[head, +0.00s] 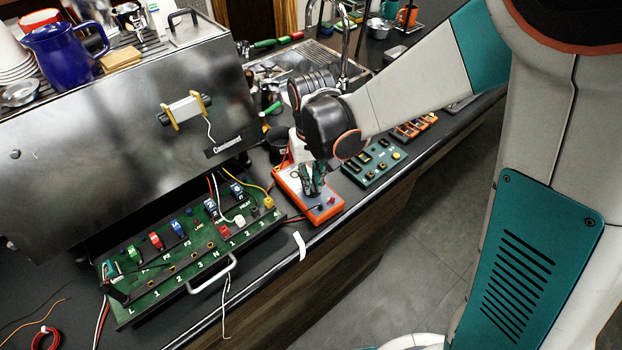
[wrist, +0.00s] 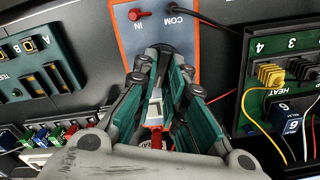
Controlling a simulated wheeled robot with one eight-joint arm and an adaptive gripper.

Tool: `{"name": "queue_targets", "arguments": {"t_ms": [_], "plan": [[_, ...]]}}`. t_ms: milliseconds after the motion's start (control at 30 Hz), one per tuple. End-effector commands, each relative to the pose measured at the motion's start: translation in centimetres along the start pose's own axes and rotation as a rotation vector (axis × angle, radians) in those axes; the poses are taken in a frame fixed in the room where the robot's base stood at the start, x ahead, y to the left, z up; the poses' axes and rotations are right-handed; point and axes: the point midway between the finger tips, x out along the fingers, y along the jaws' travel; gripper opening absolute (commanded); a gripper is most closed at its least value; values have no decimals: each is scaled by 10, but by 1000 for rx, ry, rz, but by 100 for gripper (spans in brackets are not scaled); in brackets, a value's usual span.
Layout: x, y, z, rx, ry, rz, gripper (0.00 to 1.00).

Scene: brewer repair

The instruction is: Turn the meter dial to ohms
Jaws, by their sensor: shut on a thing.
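The meter (head: 328,211) is an orange-edged box with a grey-blue face, lying on the dark counter right of the green board. In the wrist view the meter (wrist: 183,14) shows a red plug at IN, a black lead at COM and a pale display (wrist: 155,108) between my fingers. My gripper (head: 313,190) points down over the meter's face. In the wrist view its fingertips (wrist: 164,52) close around the dark dial, just below the jacks. The dial is mostly hidden by the fingers, so its pointer and markings cannot be read.
A green terminal board (head: 190,250) with coloured fuses and a handle sits left of the meter. A green test board (head: 372,163) lies close on the right. The steel brewer (head: 110,130) stands behind. Loose wires run near the meter. The counter's front edge is close.

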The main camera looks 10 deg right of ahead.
Motion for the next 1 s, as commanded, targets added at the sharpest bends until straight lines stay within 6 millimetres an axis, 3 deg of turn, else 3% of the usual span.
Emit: {"name": "queue_targets", "arguments": {"t_ms": [333, 867, 900, 967, 1000], "plan": [[0, 1, 0, 133, 0, -1, 0], [0, 1, 0, 154, -1, -1, 0], [0, 1, 0, 154, -1, -1, 18], [0, 1, 0, 154, -1, -1, 32], [0, 1, 0, 154, 0, -1, 32]]}}
